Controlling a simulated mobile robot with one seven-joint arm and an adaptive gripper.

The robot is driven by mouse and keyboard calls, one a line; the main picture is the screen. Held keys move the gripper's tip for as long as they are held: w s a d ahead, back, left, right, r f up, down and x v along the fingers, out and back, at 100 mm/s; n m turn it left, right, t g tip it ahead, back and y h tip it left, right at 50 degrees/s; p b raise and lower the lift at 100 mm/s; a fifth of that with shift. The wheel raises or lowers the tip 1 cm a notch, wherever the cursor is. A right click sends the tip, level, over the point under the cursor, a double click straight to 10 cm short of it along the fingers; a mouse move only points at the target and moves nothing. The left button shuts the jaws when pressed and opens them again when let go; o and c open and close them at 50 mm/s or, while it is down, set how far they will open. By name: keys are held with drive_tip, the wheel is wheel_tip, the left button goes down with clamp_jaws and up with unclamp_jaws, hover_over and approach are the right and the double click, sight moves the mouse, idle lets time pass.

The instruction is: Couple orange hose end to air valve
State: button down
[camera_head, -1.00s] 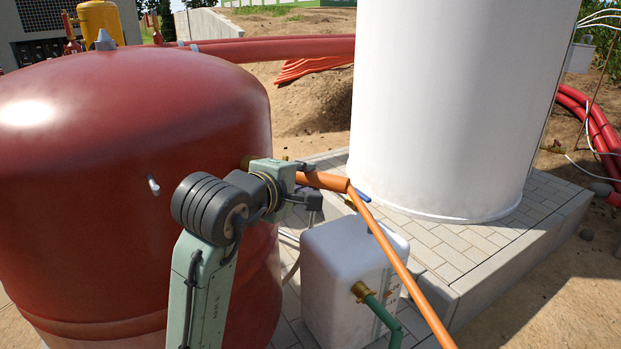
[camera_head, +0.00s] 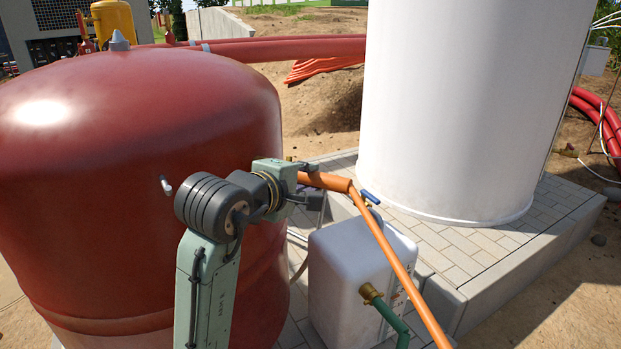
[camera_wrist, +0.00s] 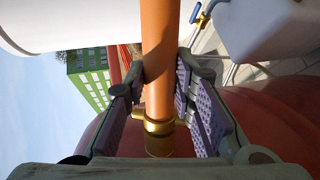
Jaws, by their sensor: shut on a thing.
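My gripper (camera_head: 304,180) is shut on the orange hose (camera_head: 326,181) in front of the red tank's right side. In the wrist view, the gripper (camera_wrist: 163,88) has a purple ribbed pad on each side of the hose (camera_wrist: 157,50). A brass fitting (camera_wrist: 158,128) with a side stub sits at the hose's near end. I cannot tell whether all the brass belongs to the hose. A small valve with a blue handle (camera_head: 371,197) shows behind the hose bend, and in the wrist view its blue handle (camera_wrist: 195,12) is at the top. I cannot tell whether it is the air valve.
The red tank (camera_head: 110,150) fills the left. A white canister (camera_head: 335,260) with a brass fitting and green hose (camera_head: 390,317) stands below the orange hose. A large white tank (camera_head: 460,110) stands on a paved plinth (camera_head: 480,245). Sandy ground at the lower right is clear.

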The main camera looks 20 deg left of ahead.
drive_tip(key=shift+a, duration=0.15)
drive_tip(key=c, duration=1.3)
unclamp_jaws()
drive_tip(key=shift+o, duration=0.4)
drive_tip(key=o, duration=0.4)
drive_tip(key=p+v, duration=0.4)
drive_tip(key=v, duration=0.3)
